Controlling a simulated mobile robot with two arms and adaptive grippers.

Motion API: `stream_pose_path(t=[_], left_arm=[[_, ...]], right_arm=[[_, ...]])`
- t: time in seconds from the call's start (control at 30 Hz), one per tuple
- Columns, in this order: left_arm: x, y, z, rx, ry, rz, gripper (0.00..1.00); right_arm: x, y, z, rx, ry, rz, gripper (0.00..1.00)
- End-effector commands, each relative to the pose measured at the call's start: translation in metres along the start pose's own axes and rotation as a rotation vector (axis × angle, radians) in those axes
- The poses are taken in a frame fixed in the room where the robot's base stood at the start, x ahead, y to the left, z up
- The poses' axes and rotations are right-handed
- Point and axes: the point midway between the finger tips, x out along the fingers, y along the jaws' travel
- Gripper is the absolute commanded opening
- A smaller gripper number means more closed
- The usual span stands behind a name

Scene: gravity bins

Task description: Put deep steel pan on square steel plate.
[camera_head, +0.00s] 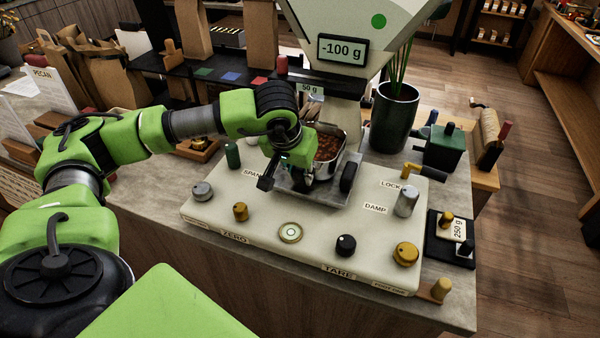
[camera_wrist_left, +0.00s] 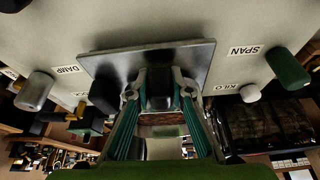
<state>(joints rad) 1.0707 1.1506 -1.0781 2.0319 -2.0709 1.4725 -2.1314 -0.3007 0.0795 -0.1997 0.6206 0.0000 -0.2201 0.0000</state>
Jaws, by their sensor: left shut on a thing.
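The pale scale body (camera_head: 260,205) carries several knobs, including a black one (camera_head: 347,177) close by the plate. A hopper with a "-100 g" display (camera_head: 342,49) hangs above. A dark plant pot (camera_head: 394,118) stands behind right. A yellow-handled crank (camera_head: 424,171) is at the right.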

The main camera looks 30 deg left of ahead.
Motion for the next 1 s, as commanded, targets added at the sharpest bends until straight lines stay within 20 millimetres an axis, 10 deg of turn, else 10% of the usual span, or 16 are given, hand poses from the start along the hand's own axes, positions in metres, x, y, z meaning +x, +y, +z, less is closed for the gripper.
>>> stream_pose_path(t=[0.57,0.6,0.63,1.0], left_arm=[[0.0086,0.0001,0.0034,0.0,0.001,0.0,0.0],[0.0076,0.0001,0.003,0.0,0.001,0.0,0.3],[0.0075,0.0001,0.0029,0.0,0.001,0.0,0.38],[0.0079,0.0,0.0035,0.0,-0.001,0.0,0.4]], right_arm=[[0.0096,-0.0002,0.0005,0.0,0.0,0.0,0.4],[0.0086,-0.0002,0.0004,0.0,0.0,0.0,0.4],[0.0085,-0.0002,0.0004,0.0,0.0,0.0,0.4],[0.0085,-0.0001,0.0004,0.0,0.0,0.0,0.4]])
